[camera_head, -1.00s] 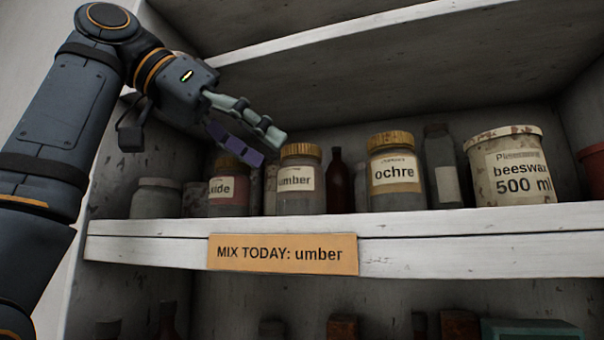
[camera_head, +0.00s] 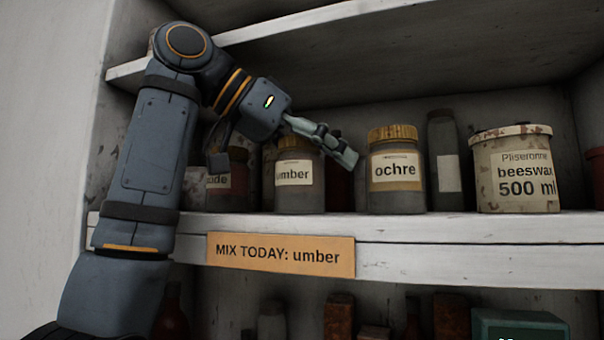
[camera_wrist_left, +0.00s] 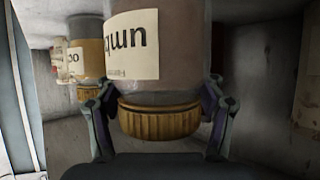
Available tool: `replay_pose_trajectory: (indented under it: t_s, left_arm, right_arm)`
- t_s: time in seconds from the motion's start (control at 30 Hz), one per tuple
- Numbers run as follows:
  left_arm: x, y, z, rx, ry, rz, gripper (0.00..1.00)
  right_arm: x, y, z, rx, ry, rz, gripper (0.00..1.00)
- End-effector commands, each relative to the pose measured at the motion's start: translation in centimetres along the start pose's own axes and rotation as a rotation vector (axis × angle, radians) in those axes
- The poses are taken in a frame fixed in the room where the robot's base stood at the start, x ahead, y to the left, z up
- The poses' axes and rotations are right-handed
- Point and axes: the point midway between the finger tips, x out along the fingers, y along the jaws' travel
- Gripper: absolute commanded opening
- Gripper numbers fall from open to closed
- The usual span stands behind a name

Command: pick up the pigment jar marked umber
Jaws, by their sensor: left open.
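The umber jar (camera_head: 297,195) is glass with an orange-brown lid and a cream label. It stands upright on the shelf, its lid partly hidden by my left gripper (camera_head: 338,152). In the left wrist view, the umber jar (camera_wrist_left: 180,45) appears upside down, its label partly cut off. There my left gripper (camera_wrist_left: 158,98) is open, with one finger on each side of the lid. I cannot tell whether either finger touches it. My right gripper is not in view.
The ochre jar (camera_head: 397,190) stands to the right. Beyond are a grey bottle (camera_head: 441,140) and a beeswax tin (camera_head: 515,160). A red-brown jar (camera_head: 238,184) is close on the left. The "MIX TODAY: umber" sign (camera_head: 280,254) is on the shelf's front edge.

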Motion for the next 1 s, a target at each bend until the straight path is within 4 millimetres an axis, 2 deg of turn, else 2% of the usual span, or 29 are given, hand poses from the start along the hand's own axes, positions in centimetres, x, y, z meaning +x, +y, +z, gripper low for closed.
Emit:
replay_pose_trajectory:
  t_s: [0.13,0.63,1.0]
  left_arm:
    - [-0.05,-0.01,0.01,0.000,0.000,-0.001,0.68]
    - [-0.05,-0.02,0.01,0.000,-0.001,0.000,0.01]
    - [-0.10,0.00,-0.03,0.001,0.001,-0.001,0.00]
  right_arm:
    - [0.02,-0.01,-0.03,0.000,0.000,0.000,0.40]
    - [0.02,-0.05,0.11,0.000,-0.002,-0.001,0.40]
    - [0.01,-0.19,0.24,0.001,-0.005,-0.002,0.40]
